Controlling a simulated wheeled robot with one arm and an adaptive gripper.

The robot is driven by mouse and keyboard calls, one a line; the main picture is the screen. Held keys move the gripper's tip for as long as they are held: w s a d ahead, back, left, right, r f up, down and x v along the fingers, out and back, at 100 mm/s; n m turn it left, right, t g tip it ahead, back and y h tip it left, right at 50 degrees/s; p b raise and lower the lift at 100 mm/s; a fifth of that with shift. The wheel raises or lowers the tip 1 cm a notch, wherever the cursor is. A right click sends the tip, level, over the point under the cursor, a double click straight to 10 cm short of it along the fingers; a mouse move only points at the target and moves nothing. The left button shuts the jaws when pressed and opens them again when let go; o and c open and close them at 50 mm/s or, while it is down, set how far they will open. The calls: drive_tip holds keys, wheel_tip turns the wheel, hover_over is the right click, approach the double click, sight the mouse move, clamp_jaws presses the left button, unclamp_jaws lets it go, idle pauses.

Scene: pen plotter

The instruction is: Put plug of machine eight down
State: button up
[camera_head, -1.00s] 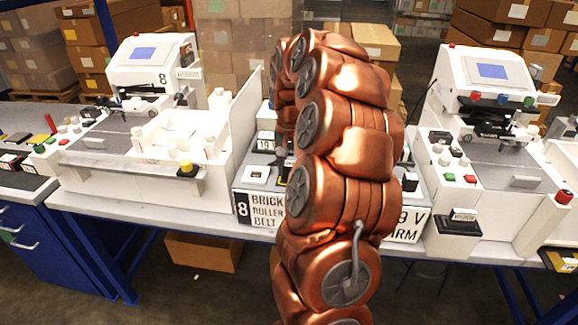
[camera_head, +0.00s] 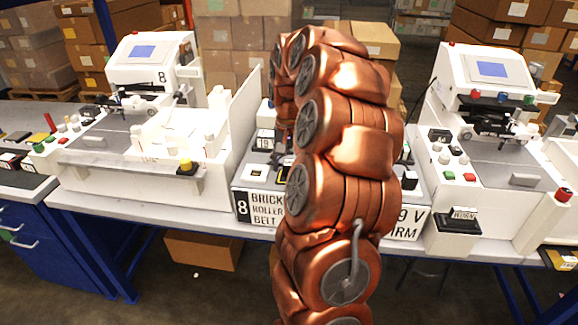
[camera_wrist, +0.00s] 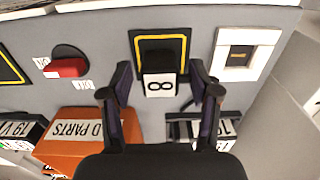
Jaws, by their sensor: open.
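The plug of machine eight, a black block with a white label "8" (camera_wrist: 160,86), is over a black pad with a yellow border (camera_wrist: 178,43) in the wrist view. It appears to rest on the pad. My gripper (camera_wrist: 160,76) is open, one finger on each side of the plug, with gaps between. A white socket with a dark slot (camera_wrist: 238,57) is to the right of the pad, with nothing in it.
In the wrist view a red switch (camera_wrist: 68,67) is left of the pad. Another white machine (camera_head: 485,75) stands at the right of the table.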

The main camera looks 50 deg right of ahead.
sight(289, 163)
wheel_tip(289, 163, up, 12)
drive_tip(key=b, duration=0.1)
drive_tip(key=shift+f+b, duration=0.25)
drive_tip(key=shift+b, duration=0.1)
drive_tip(key=s+a+f+n, duration=0.2)
drive_tip(key=s+a+n, duration=0.1)
drive_tip(key=a, duration=0.8)
drive_tip(key=s+a+f+n, duration=0.2)
drive_tip(key=s+a+n, duration=0.15)
drive_tip(key=a, duration=0.75)
drive_tip(key=s+a+f+n, duration=0.1)
drive_tip(key=s+a+f, duration=0.2)
drive_tip(key=s, duration=0.2)
drive_tip(key=s+a+f+n+g, duration=0.1)
drive_tip(key=s+a+f+n, duration=0.1)
drive_tip(key=s, duration=0.4)
drive_tip(key=s+a+f+n, duration=0.1)
drive_tip(key=s+a+f, duration=0.3)
drive_tip(key=s+a, duration=0.1)
drive_tip(key=shift+s+a+f+g, duration=0.4)
drive_tip(key=shift+s, duration=0.25)
drive_tip(key=shift+n, duration=0.25)
